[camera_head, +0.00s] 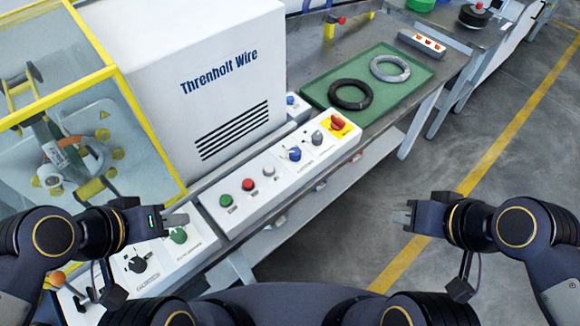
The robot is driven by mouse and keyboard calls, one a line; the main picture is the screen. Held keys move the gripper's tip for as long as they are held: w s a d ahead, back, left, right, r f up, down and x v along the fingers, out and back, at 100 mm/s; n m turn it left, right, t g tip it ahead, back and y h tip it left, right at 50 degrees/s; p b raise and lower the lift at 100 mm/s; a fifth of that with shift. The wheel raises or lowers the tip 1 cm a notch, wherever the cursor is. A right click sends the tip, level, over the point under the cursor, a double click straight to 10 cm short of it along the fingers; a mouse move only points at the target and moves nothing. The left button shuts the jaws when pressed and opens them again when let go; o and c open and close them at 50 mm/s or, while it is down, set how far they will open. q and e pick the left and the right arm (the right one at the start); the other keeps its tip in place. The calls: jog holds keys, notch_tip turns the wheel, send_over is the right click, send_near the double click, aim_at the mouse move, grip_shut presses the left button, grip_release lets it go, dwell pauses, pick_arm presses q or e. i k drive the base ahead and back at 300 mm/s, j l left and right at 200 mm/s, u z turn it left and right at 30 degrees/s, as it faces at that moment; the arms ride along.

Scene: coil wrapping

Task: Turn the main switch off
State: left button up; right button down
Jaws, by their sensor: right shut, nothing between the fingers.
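The main switch (338,123) is a red rotary knob on a yellow plate at the far right end of the white control panel (262,208). It is in plain view, and nothing touches it. My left gripper (182,217) is over the lower left panel, beside a green knob, well to the left of the main switch. I cannot tell whether its fingers are apart. My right gripper (408,217) is shut and empty, over the floor to the right of the table and below the switch in the picture.
The panel also has a green button (225,200), a red button (247,184) and a blue knob (295,153). A green tray (420,74) holds a black coil (350,94) and a grey coil (390,68). A yellow-framed guard (135,115) stands at the left. Floor is clear right.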

aim_at(337, 124)
jog(key=i+l+u, duration=0.15)
jog(key=l+u, duration=0.25)
jog(key=i+l+u, duration=0.15)
jog(key=l+u, duration=0.65)
jog(key=i+j, duration=0.05)
